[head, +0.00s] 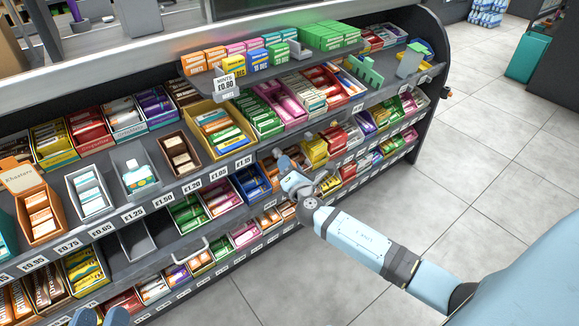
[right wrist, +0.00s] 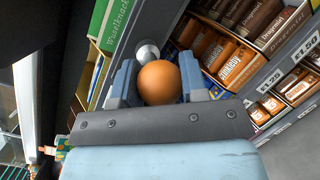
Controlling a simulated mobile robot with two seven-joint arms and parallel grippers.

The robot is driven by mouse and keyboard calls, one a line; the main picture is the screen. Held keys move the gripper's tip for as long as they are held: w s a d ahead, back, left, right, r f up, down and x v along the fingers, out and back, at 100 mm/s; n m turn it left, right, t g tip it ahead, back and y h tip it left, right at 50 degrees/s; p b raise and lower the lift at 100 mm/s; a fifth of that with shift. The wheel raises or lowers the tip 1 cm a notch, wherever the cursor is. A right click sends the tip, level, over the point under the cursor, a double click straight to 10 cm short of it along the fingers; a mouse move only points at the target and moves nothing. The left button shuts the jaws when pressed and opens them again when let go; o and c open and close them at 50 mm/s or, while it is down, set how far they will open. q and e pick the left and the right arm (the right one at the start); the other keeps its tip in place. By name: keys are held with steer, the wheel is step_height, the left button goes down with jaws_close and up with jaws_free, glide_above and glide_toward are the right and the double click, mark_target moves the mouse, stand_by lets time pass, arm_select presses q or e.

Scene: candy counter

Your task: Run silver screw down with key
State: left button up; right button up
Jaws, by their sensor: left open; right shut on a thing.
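My right gripper (right wrist: 157,84) is shut on an orange round-ended thing (right wrist: 160,83), which looks like the key's handle. A silver rounded piece (right wrist: 147,52) shows just beyond it; I cannot tell whether it is the key's shaft or the silver screw. In the head view my right gripper (head: 285,167) is at the shelf front, right of the £1.15 label, and hides most of what it holds. My left gripper (head: 101,317) is open at the bottom left edge, only its blue tips showing, apart from the goods.
Tiered shelves (head: 160,200) of boxed sweets run along the left and middle. A white handle (head: 190,248) sticks out on the lower front. A raised rack with a £0.80 sign (head: 227,84) stands above. Tiled floor (head: 490,150) is free at right.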

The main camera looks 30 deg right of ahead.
steer(key=m+g+y, duration=0.1)
steer(key=m+y, duration=0.1)
steer(key=m, duration=0.2)
stand_by(0.3)
steer(key=shift+m, duration=0.6)
steer(key=shift+y, duration=0.3)
steer(key=m+y, duration=0.1)
steer(key=m, duration=0.1)
steer(key=shift+m+g+y, duration=0.3)
steer(key=shift+g, duration=0.1)
steer(key=shift+f+m+y, duration=0.1)
steer(key=shift+m+y, duration=0.3)
steer(key=shift+m, duration=0.2)
